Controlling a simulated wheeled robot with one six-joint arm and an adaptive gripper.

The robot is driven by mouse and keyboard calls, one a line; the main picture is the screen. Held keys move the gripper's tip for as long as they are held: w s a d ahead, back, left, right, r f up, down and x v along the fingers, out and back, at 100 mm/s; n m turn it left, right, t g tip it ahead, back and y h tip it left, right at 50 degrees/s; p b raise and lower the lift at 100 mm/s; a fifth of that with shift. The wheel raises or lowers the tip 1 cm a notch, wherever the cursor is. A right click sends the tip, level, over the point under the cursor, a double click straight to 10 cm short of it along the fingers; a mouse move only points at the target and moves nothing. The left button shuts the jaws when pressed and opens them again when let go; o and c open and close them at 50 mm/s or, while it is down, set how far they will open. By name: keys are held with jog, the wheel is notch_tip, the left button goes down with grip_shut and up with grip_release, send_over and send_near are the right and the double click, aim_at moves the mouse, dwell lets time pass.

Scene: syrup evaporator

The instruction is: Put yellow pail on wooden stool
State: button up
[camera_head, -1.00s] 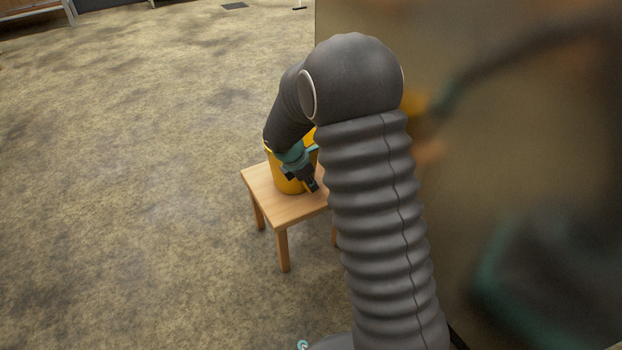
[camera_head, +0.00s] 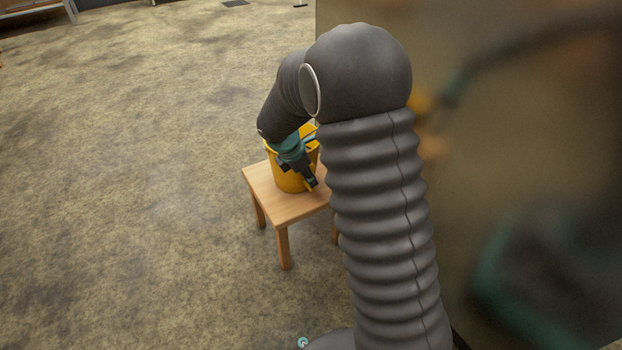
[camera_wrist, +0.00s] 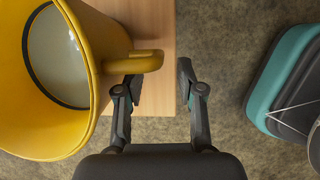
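The yellow pail (camera_head: 290,177) stands upright on the light wooden stool (camera_head: 292,206). My arm partly hides both in the head view. In the wrist view the pail (camera_wrist: 105,40) fills the left side, with its open mouth and a greyish inside bottom showing. A yellow handle (camera_wrist: 140,63) juts from its side toward the fingers. The stool top (camera_wrist: 158,100) shows beside it. My gripper (camera_wrist: 160,77) is open, its two dark fingers apart with nothing held between them. The left fingertip is close to the handle; I cannot tell whether they touch.
A large shiny panel (camera_head: 500,150) stands at the right and shows a blurred reflection of my arm. Brown mottled floor (camera_head: 140,190) lies open to the left of the stool. A metal-legged piece of furniture (camera_head: 35,8) stands at the far top left.

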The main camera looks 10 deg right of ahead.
jog(key=s+r+m+y+p, duration=0.1)
jog(key=s+r+m, duration=0.55)
jog(key=r, duration=0.85)
jog(key=s+d+r+m+t+y, duration=0.1)
jog(key=s+r+m, duration=0.2)
jog(key=s+m, duration=0.4)
jog(key=s+d+r+m+t+y, duration=0.2)
jog(key=s+m, duration=0.6)
jog(key=s, duration=1)
jog(key=shift+s+r+t, duration=0.2)
jog(key=shift+r+t, duration=0.1)
jog(key=shift+r, duration=0.2)
